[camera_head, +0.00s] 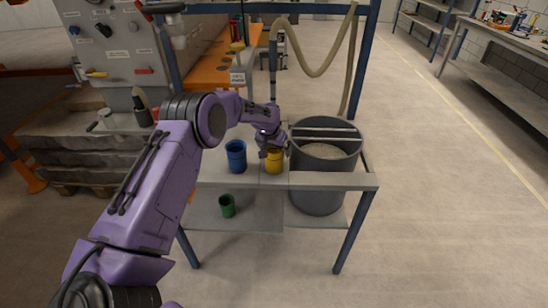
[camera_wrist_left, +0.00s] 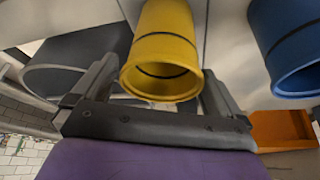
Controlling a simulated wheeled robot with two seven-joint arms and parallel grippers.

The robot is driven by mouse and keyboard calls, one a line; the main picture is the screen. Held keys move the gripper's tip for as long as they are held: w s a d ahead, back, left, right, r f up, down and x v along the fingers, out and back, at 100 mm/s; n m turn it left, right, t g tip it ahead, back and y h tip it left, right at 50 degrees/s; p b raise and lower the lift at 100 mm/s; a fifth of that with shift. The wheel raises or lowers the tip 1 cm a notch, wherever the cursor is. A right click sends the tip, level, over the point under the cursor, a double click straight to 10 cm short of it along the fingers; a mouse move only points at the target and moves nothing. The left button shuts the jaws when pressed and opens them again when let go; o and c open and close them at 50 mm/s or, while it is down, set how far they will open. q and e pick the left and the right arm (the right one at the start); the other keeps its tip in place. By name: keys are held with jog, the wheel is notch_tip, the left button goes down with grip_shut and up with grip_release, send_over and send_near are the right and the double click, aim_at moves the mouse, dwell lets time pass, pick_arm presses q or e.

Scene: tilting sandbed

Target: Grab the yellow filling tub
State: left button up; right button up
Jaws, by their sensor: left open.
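The yellow filling tub (camera_head: 274,164) stands on the grey bench top, near the middle of the head view. In the left wrist view the yellow filling tub (camera_wrist_left: 163,60) fills the upper middle, with its open rim and a dark band showing. My left gripper (camera_head: 270,147) is at the tub. In the left wrist view my left gripper (camera_wrist_left: 158,88) is open, with one finger on each side of the tub. I cannot tell whether either finger touches it. My right gripper is not in view.
A blue tub (camera_head: 236,158) stands just left of the yellow one. A large grey barrel (camera_head: 318,190) of sand, with bars across its top, stands close on the right. A green tub (camera_head: 227,207) is on the lower shelf. The floor to the right is clear.

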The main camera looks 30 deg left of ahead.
pick_arm(q)
jog(key=shift+x, duration=0.9)
jog(key=shift+s+r, duration=0.1)
jog(key=c, duration=0.9)
